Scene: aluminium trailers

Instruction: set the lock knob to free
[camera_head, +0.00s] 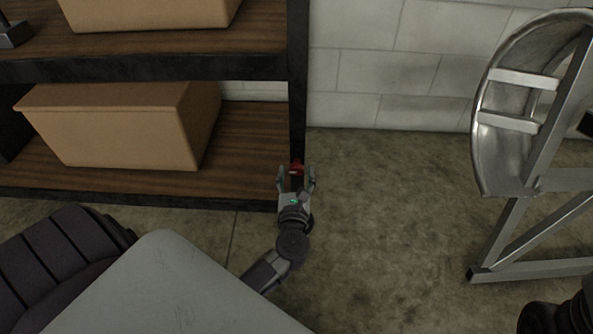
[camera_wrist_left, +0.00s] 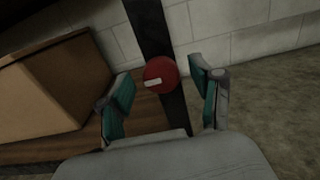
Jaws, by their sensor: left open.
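The lock knob (camera_head: 296,168) is a small red disc on the dark upright post at the right end of the shelf. In the left wrist view the knob (camera_wrist_left: 160,75) shows a pale bar-shaped mark that lies nearly level, tilted slightly. My left gripper (camera_head: 297,178) is open, with its fingers on either side of the knob in the head view. In the left wrist view the fingers (camera_wrist_left: 163,95) stand apart left and right of the knob, with gaps on both sides. I cannot tell how far the fingertips are from the knob. My right gripper is not in view.
The shelf (camera_head: 255,140) holds cardboard boxes (camera_head: 125,125). A pale block wall (camera_head: 390,70) stands behind. A metal trailer frame with a curved fender (camera_head: 490,150) stands at the right. The concrete floor (camera_head: 390,220) between the shelf and the trailer is clear.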

